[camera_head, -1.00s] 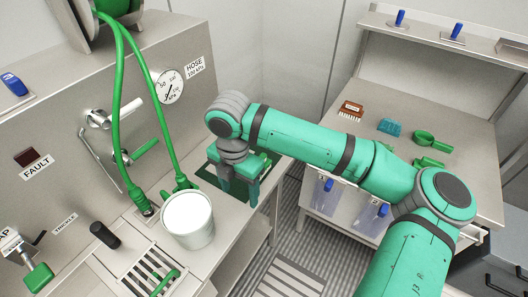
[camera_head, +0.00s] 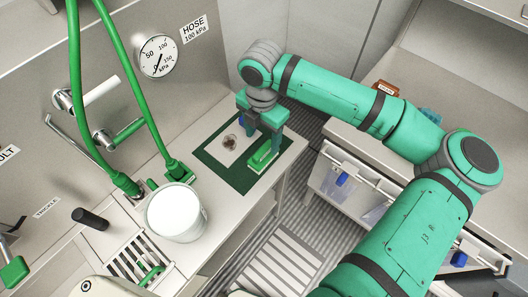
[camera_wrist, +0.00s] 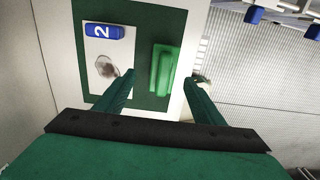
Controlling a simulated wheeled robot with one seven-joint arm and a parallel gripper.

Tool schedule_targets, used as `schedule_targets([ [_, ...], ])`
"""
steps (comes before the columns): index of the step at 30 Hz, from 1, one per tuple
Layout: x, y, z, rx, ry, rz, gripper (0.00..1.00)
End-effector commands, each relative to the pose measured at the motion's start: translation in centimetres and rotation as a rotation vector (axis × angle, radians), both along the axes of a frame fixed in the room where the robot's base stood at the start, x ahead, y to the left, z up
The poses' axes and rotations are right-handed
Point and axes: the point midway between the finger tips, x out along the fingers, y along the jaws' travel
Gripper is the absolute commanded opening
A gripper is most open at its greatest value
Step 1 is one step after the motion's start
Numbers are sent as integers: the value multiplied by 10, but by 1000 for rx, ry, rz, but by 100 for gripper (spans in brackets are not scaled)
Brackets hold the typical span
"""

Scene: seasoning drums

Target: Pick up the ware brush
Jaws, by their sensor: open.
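A green oblong piece with a raised grip (camera_head: 263,160), apparently the ware brush, lies on the right part of a dark green mat (camera_head: 236,184) on the counter. In the wrist view the green piece (camera_wrist: 161,70) lies lengthwise ahead, seen between my two fingertips. My gripper (camera_head: 258,138) is open and points down over the mat. Its fingers (camera_wrist: 159,82) are apart with nothing held between them. Whether they are beside the green piece or still above it I cannot tell. Its bristles are not clearly visible.
A white bucket (camera_head: 176,214), green hoses (camera_head: 140,95) and a drain rack (camera_head: 130,262) stand left. Clear bins (camera_head: 350,195) hang at the right table.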

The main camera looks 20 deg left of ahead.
Motion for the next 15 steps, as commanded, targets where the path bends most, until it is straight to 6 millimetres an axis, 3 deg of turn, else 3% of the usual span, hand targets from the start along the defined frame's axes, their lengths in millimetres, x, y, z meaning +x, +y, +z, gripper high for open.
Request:
schedule_targets([
  [8,-1,-1,-20,-1,0,1,62],
  [15,-6,-4,-52,0,0,4,62],
])
